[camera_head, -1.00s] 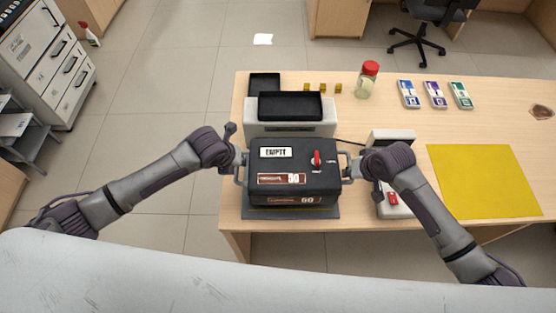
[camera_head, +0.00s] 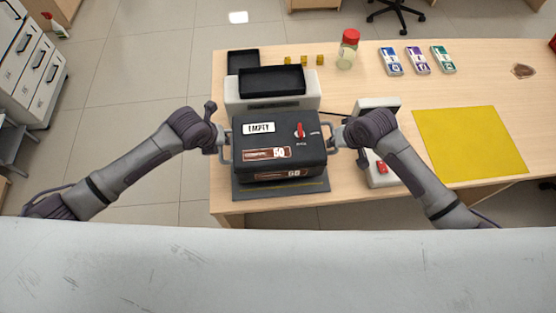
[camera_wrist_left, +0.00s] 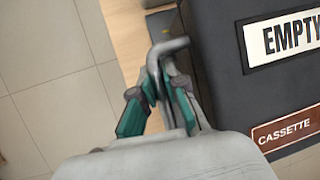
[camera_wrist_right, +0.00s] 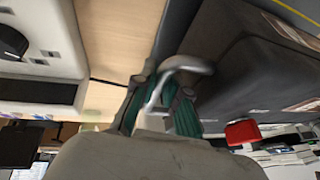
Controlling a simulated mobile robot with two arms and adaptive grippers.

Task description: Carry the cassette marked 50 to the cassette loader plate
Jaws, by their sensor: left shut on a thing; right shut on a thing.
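The cassette marked 50 (camera_head: 278,160) is a dark box with an EMPTY label, a red knob and brown strips. It appears upright above a dark grey plate (camera_head: 245,192) at the table's front edge; any gap between them is hard to judge. The plate's front strip shows, with the rest hidden under the cassette. My left gripper (camera_head: 221,150) is shut on the cassette's left handle, also seen in the left wrist view (camera_wrist_left: 168,70). My right gripper (camera_head: 337,148) is shut on its right handle, also seen in the right wrist view (camera_wrist_right: 168,85).
Behind the cassette stands a pale machine (camera_head: 230,100) with black trays (camera_head: 272,82). A pale device with a red button (camera_head: 382,167) is close to the right. A yellow mat (camera_head: 470,140), a red-lidded jar (camera_head: 347,50) and banknote packs (camera_head: 418,60) lie further off.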

